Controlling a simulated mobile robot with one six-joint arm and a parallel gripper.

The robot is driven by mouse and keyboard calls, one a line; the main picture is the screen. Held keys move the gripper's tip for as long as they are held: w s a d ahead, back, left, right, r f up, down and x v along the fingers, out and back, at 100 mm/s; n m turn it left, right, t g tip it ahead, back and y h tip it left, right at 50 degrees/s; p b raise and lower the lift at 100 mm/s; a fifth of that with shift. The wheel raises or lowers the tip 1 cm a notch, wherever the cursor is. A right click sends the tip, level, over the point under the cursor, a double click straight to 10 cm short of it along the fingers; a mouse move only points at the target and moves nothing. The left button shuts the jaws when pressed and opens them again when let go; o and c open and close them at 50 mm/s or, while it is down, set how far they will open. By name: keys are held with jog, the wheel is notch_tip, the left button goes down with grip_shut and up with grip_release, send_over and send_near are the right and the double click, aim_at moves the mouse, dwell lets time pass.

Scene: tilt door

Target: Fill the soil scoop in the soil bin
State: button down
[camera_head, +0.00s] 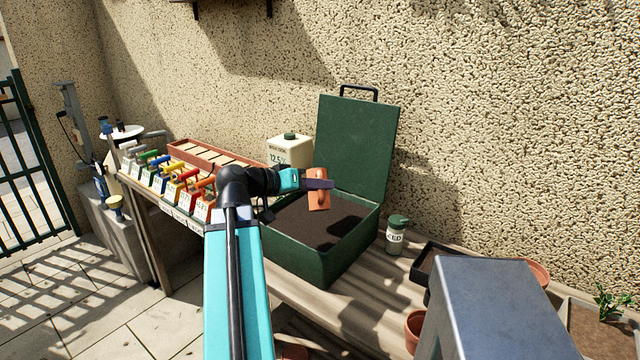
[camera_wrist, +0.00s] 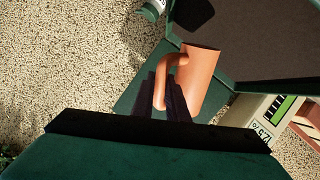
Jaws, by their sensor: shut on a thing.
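The orange-brown soil scoop (camera_head: 318,200) is above the soil bin, held in the air. It also shows in the wrist view (camera_wrist: 199,75), with its looped handle between the dark fingers. My gripper (camera_head: 318,184) is shut on the scoop; its fingers also show in the wrist view (camera_wrist: 170,92). The soil bin (camera_head: 350,247) is a dark green box with its lid (camera_head: 359,146) standing open at the back. Dark soil (camera_head: 292,224) lies inside, and it shows at the upper right of the wrist view (camera_wrist: 265,38). The scoop's inside is not visible.
A white jug (camera_head: 287,152) stands behind the bin, left of its lid. A green-capped jar (camera_head: 396,236) and a dark tray (camera_head: 428,260) are to the right. Several colour-handled items (camera_head: 170,176) line the left. A rough wall (camera_head: 500,110) closes the back.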

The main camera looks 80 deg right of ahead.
aim_at(319, 208)
jog(key=shift+w+d+r+n+y+p, duration=0.15)
jog(key=shift+d+n+y+p, duration=0.45)
jog(key=shift+p, duration=1.45)
jog(key=shift+w+d+f+n+y+p, duration=0.1)
jog(key=shift+d+n+y+p, duration=0.2)
jog(key=shift+n+y+p, duration=1.15)
jog(key=shift+w+d+n+g+y+p, duration=0.15)
jog(key=shift+d+n+y+p, duration=0.3)
jog(key=shift+p, duration=1.85)
jog(key=shift+w+d+n+g+y+p, duration=0.15)
jog(key=shift+d+y+p, duration=0.45)
jog(key=shift+p, duration=1.7)
jog(key=shift+s+a+f+b, duration=0.1)
jog(key=shift+a+f+b, duration=0.1)
jog(key=shift+f+b, duration=0.95)
jog(key=shift+s+a+f+b, duration=0.15)
jog(key=shift+f+b, duration=0.3)
jog(key=shift+f, duration=1.35)
jog(key=shift+w+a+f+b, duration=0.1)
jog(key=shift+a+f+b, duration=0.15)
jog(key=shift+f+b, duration=0.9)
jog(key=d, duration=0.2)
jog(key=w+d, duration=0.1)
jog(key=shift+d+f, duration=0.3)
jog(key=shift+f, duration=0.1)
